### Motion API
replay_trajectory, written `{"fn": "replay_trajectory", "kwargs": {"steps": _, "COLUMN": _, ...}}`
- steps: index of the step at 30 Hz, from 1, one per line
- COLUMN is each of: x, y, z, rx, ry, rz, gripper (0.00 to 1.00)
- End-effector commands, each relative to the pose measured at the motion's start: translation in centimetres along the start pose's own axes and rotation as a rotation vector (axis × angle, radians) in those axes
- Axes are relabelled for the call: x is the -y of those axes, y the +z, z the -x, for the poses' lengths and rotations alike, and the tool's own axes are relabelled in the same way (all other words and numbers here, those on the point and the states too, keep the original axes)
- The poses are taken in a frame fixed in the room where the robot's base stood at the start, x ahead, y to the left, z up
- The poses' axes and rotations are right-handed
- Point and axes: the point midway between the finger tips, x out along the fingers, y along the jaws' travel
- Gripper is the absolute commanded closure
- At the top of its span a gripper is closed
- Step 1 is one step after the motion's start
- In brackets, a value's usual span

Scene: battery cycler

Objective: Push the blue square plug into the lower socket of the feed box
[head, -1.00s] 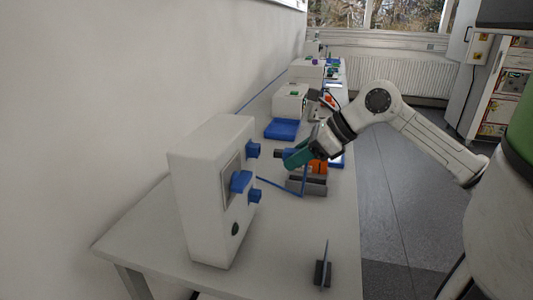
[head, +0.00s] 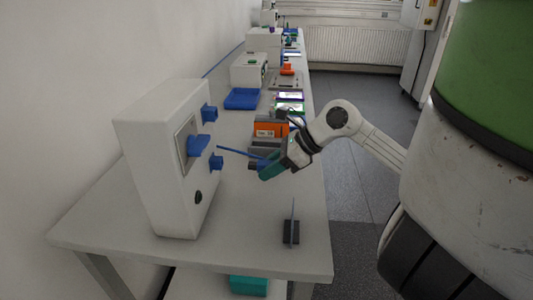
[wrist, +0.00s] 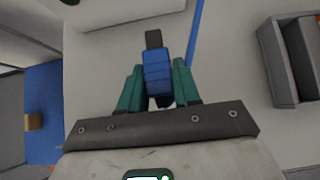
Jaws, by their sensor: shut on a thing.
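The white feed box (head: 158,165) stands at the left of the table in the head view. Its right side carries an upper blue square fitting (head: 209,113) and a lower one (head: 216,162); a blue handle-like part (head: 199,145) sits on its front face. My gripper (head: 264,170), with teal fingers, is shut on the blue plug (wrist: 157,72). In the wrist view the plug lies between both fingertips, its dark end (wrist: 153,39) pointing away from my gripper. In the head view the plug (head: 254,165) is right of the lower fitting, with a clear gap. The socket opening is not visible.
A blue bar or cable (head: 238,153) spans between box and gripper. A grey holder with an orange block (head: 270,130) stands behind my gripper. A dark stand with an upright plate (head: 291,232) is near the front right edge. The table (head: 240,215) before the box is clear.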

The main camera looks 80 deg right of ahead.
Motion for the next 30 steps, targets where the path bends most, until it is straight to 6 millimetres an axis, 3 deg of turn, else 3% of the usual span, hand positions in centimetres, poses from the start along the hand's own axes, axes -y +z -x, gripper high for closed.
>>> {"fn": "replay_trajectory", "kwargs": {"steps": 18, "x": -0.1, "y": 3.7, "z": -3.3, "rx": 0.000, "ry": 0.003, "rz": -0.001, "gripper": 0.85}}
{"fn": "replay_trajectory", "kwargs": {"steps": 30, "x": 0.0, "y": 4.0, "z": -4.1, "rx": -0.001, "ry": 0.000, "rz": 0.000, "gripper": 0.85}}
